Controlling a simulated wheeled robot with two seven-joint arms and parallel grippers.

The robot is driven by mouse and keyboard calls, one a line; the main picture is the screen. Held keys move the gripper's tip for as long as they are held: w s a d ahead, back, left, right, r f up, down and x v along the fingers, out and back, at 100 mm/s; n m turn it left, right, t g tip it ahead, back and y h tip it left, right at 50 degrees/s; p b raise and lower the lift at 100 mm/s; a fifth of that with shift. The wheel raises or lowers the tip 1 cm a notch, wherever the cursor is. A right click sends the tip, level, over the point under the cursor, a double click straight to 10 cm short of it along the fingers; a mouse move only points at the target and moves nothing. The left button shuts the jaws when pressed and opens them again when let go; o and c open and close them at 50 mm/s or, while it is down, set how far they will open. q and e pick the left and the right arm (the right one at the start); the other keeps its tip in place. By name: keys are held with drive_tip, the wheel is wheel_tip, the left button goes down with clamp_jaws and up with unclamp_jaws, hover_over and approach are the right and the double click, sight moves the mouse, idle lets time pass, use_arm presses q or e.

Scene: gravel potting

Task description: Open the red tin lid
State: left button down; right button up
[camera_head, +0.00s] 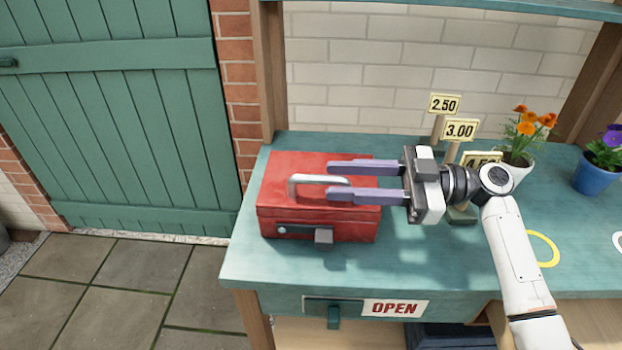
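The red tin (318,222) stands on the left part of the teal bench, and its lid (290,168) is down. A pale metal handle (316,179) sits on top of the lid, and a dark grey latch (323,236) is on the front. My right gripper (334,180) reaches in from the right above the lid. Its two purple fingers are spread apart, with the handle's right end near their tips. Nothing shows clamped between them. I cannot tell whether the fingers touch the handle. My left gripper is not in view.
Price signs (444,104) stand behind my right gripper. A white pot with orange flowers (517,160) and a blue pot (594,174) are at the right. A yellow ring (545,249) lies on the bench (420,270). The bench front carries an OPEN sign (394,308).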

sight(301, 179)
drive_tip(key=a, duration=0.2)
drive_tip(key=a+p, duration=0.1)
drive_tip(key=a, duration=0.1)
drive_tip(key=w+a+p, duration=0.1)
drive_tip(key=a, duration=0.1)
drive_tip(key=shift+a+r, duration=0.1)
drive_tip(key=shift+a, duration=0.55)
clamp_jaws()
